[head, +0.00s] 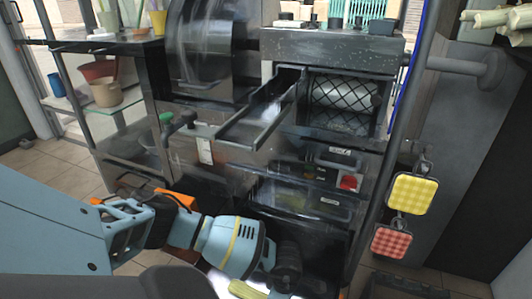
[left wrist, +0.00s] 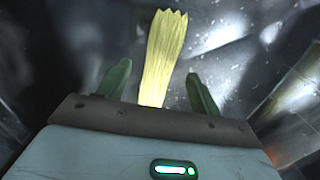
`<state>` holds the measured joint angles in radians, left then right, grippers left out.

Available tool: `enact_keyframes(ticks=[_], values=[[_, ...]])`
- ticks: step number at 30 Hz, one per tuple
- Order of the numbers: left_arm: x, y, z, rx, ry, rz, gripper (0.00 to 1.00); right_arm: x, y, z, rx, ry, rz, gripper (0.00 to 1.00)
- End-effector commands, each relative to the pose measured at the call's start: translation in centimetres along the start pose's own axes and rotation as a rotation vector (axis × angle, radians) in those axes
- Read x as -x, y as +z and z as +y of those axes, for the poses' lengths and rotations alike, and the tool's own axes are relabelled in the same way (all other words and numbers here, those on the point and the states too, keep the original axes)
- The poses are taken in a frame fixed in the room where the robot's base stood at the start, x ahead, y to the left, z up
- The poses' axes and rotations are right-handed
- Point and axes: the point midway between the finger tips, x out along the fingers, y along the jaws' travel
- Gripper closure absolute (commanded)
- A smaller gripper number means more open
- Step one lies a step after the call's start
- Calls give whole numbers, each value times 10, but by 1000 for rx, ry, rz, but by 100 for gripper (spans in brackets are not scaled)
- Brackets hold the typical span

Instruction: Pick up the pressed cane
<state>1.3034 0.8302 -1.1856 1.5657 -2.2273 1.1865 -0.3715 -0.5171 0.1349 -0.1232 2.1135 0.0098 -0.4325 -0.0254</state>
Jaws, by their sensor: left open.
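The pressed cane (left wrist: 163,60) is a flat, pale yellow strip with a frayed end. In the left wrist view it lies between the two green fingers of my left gripper (left wrist: 158,75), with a gap on each side. The fingers are open and not closed on it. The cane's lower end is hidden behind the gripper body. In the head view my left arm reaches to the lower front of the press, and the dark gripper end (head: 287,268) is there, its fingers hard to make out. My right gripper is not seen.
The metal sugarcane press (head: 330,45) has a mesh-covered roller window (head: 342,95) and a sloping trough (head: 262,115). A yellow pad (head: 412,193) and a red pad (head: 391,241) hang at right. Cane stalks (head: 495,18) lie at upper right. A shelf with pots (head: 105,92) stands left.

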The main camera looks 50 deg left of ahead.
Motion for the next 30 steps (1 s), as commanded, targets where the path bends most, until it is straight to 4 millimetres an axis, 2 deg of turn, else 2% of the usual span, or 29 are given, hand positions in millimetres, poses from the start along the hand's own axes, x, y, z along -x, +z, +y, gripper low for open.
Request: enact_keyframes(ticks=[1,5,13,24,30], values=[[-13,0,-1,0,-4,2,35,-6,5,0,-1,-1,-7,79],[-28,0,-1,1,-3,1,35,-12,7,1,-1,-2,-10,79],[-28,0,0,0,0,0,37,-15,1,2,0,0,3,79],[-28,0,0,0,-1,0,85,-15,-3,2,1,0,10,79],[-28,0,0,1,0,0,87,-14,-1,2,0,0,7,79]])
